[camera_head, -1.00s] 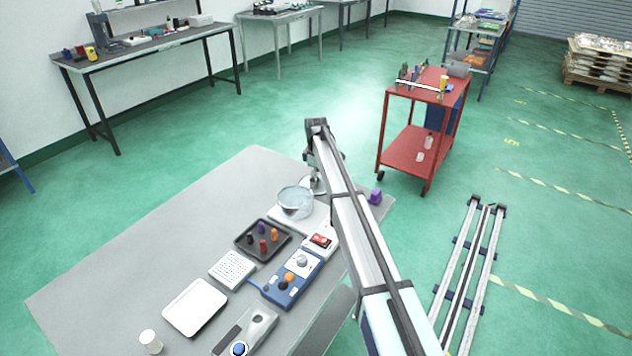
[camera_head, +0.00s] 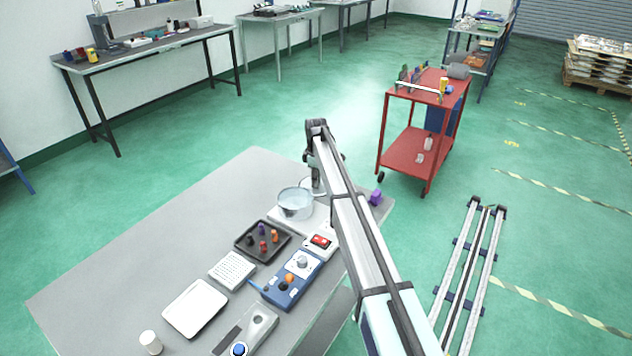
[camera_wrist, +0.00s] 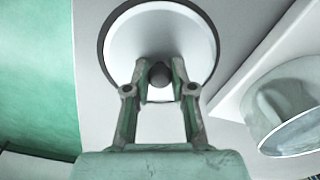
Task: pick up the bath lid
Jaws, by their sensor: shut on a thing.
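The bath lid (camera_wrist: 160,32) is a pale round disc with a small dark knob (camera_wrist: 159,72) at its centre, seen from above in the wrist view. My gripper (camera_wrist: 159,80) is shut on this knob, with one finger on either side. A dark crescent shows along the lid's left edge; I cannot tell whether the lid touches the table. The clear bath (camera_head: 295,203) stands open beside it, and it also shows at the right of the wrist view (camera_wrist: 285,100). In the head view my gripper (camera_head: 317,187) is at the table's far end, and the lid is mostly hidden there.
On the grey table (camera_head: 110,270) are a black tray (camera_head: 243,252) with small coloured pieces, a white rack (camera_head: 232,270), a white tray (camera_head: 195,308) and a blue device (camera_head: 290,283). A purple block (camera_head: 376,197) sits near the right edge. A red cart (camera_head: 405,150) stands beyond.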

